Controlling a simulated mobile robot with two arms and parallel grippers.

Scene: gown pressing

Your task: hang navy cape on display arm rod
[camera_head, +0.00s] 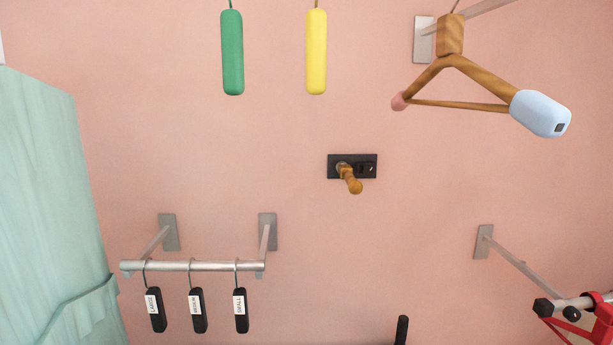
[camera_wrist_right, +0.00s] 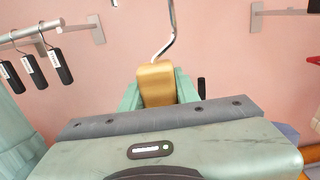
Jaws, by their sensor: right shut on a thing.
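In the right wrist view, my right gripper (camera_wrist_right: 158,92) is shut on the wooden neck block (camera_wrist_right: 156,84) of a hanger, between its two teal fingers. The hanger's metal hook (camera_wrist_right: 168,35) rises above the block. A small blue patch (camera_wrist_right: 288,131) shows beside my gripper body; I cannot tell whether it is the navy cape. No other navy cloth shows. In the head view, one rod (camera_head: 520,265) reaches out from a wall bracket at lower right, and another (camera_head: 484,9) is at top right. Neither gripper shows in the head view.
A wooden hanger (camera_head: 450,78) with pink and light blue ends hangs at top right. A rail (camera_head: 195,266) with three black tags is at lower left. A wooden peg (camera_head: 350,180) sticks out mid-wall. A red frame (camera_head: 598,325) is by the lower rod. Pale green cloth (camera_head: 45,190) stands left.

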